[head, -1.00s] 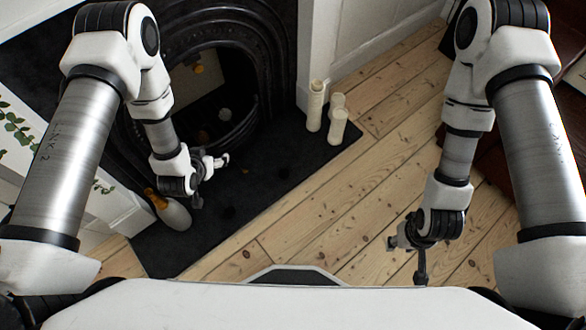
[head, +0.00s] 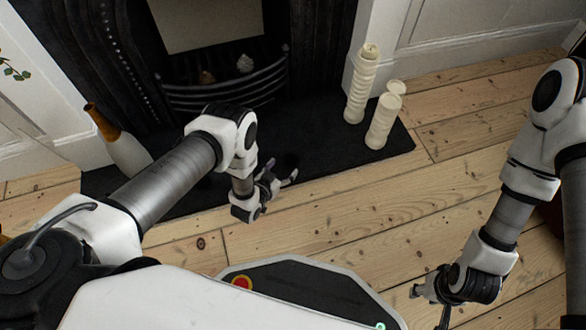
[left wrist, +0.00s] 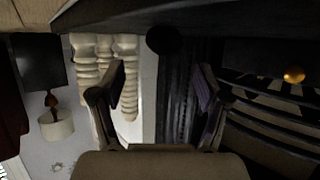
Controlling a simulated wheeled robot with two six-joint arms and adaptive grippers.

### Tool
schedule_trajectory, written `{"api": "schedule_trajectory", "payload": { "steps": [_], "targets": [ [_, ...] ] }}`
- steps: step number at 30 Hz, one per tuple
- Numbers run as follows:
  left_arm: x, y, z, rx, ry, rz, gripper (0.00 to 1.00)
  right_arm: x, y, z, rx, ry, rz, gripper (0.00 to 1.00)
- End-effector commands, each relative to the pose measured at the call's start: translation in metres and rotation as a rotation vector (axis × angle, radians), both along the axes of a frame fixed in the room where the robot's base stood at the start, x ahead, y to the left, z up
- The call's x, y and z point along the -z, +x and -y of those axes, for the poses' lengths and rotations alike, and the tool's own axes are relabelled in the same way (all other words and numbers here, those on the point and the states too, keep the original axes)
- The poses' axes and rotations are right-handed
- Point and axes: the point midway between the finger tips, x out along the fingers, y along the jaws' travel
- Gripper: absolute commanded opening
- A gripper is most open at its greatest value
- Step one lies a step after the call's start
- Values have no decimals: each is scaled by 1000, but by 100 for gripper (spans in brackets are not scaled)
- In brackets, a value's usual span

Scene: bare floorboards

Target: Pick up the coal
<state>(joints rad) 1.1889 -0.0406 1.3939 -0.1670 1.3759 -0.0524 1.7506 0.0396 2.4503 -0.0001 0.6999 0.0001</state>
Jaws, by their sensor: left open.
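A dark, rounded lump that looks like the coal (head: 289,160) lies on the black hearth slab, hard to make out against it. In the left wrist view the dark lump (left wrist: 163,40) shows clearly, beyond and between my fingertips. My left gripper (head: 281,173) is open and empty, low over the front of the hearth, just short of the lump. Its two spread fingers also show in the left wrist view (left wrist: 160,76). My right gripper (head: 430,302) hangs over the floorboards at the lower right, away from the coal; its jaw state is unclear.
The fireplace grate (head: 225,97) stands behind the hearth (head: 330,150), with a brownish lump (head: 207,77) and a pale lump (head: 245,63) in it. Cream candles (head: 362,85) stand right of the lump. A vase (head: 122,148) stands left. Floorboards in front are clear.

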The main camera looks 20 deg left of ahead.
Motion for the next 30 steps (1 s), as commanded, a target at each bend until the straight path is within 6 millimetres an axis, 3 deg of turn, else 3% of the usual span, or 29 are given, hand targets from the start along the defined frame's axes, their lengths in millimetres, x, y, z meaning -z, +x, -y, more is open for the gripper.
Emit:
{"api": "schedule_trajectory", "payload": {
  "steps": [10, 14, 20, 23, 26, 30],
  "targets": [
    [30, 48, 5, 0, 0, 5, 75, 46, 2, 1, 8, -1, 5, 40],
    [31, 64, 9, 0, -1, 3, 75, 52, 2, 1, 11, -1, 7, 40],
    [28, 65, 9, 0, 0, 1, 75, 49, 3, 1, 11, -1, 8, 40],
    [28, 65, 9, 0, 0, 1, 47, 49, 3, 1, 11, -1, 7, 40],
    [28, 65, 9, 0, 0, 1, 11, 49, 3, 1, 11, -1, 7, 40],
    [28, 65, 9, 0, 0, 1, 9, 49, 3, 1, 11, -1, 7, 40]
  ]
}}
